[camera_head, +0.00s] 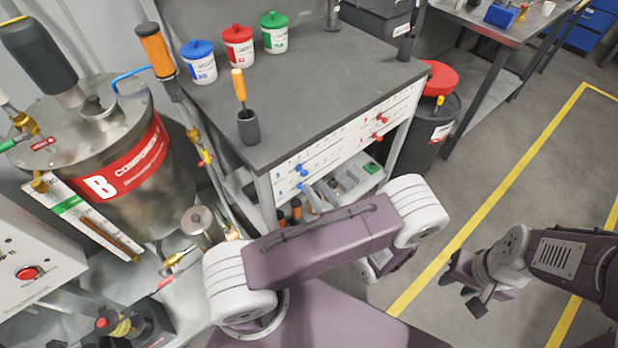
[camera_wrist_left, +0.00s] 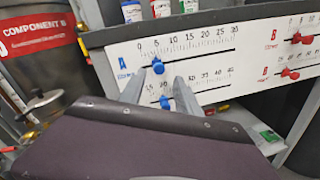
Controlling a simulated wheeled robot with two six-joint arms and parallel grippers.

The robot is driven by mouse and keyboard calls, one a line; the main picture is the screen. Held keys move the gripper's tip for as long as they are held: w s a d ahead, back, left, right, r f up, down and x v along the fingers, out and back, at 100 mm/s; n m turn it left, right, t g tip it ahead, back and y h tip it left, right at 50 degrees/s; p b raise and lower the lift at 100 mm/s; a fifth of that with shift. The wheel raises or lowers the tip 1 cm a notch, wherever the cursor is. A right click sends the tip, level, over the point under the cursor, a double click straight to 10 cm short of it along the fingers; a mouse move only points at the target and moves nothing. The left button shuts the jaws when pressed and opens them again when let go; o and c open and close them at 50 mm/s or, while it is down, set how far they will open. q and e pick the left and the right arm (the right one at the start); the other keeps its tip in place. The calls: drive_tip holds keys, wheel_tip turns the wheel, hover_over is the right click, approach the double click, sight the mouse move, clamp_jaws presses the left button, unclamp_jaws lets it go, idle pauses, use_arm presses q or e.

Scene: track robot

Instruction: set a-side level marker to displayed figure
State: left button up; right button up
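The white scale panel (camera_head: 345,140) is on the front of the dark workbench. Its A side carries an upper blue marker (camera_head: 301,170) and a lower blue marker (camera_head: 300,186). In the left wrist view the upper blue marker (camera_wrist_left: 157,66) stands near the 5 of its scale, and the lower blue marker (camera_wrist_left: 164,102) is near the left part of its scale. My left gripper (camera_wrist_left: 160,88) is open, with its fingers apart on either side of the blue markers; contact cannot be told. My right gripper (camera_head: 468,287) appears open and empty over the floor. No displayed figure is readable.
Red B-side markers (camera_head: 381,118) sit further right on the panel. A Component B tank (camera_head: 125,150) with a sight gauge (camera_head: 95,222) stands at left. Blue, red and green jars (camera_head: 238,47) and a screwdriver holder (camera_head: 248,127) stand on the bench.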

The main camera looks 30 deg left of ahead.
sight(306, 174)
use_arm(q)
drive_tip(key=x, duration=0.5)
drive_tip(key=shift+a, duration=0.1)
drive_tip(key=shift+s, duration=0.1)
clamp_jaws()
idle(1.1)
